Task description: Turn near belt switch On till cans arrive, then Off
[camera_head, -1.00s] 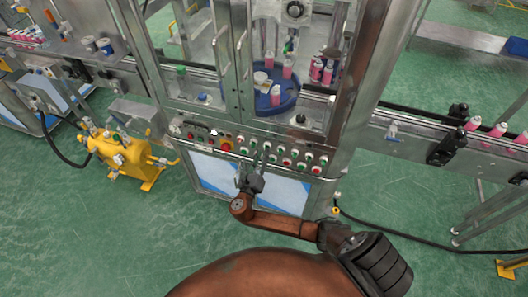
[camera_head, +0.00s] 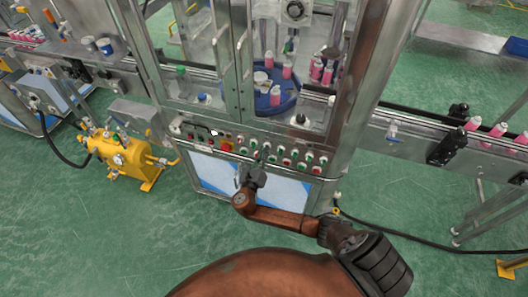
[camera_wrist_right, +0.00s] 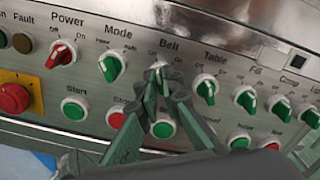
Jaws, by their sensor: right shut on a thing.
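The control panel (camera_head: 283,142) below the machine cabinet has a row of knobs. In the right wrist view, the knob under the label Belt (camera_wrist_right: 158,66) shows its pale top at my fingertips. My right gripper (camera_wrist_right: 161,84) is shut on this belt switch; the fingers hide most of the knob, so its setting cannot be read. In the head view my right gripper (camera_head: 259,164) reaches up to the panel from below. Pink cans (camera_head: 473,123) stand on the right conveyor, and others (camera_head: 275,96) are at the blue turntable. My left gripper is not in view.
Power (camera_wrist_right: 61,54), Mode (camera_wrist_right: 112,66) and Table (camera_wrist_right: 206,88) knobs flank the belt switch closely. Green and red buttons sit below. A red emergency button (camera_wrist_right: 13,98) is at the left. A yellow pump unit (camera_head: 120,155) stands left of the cabinet.

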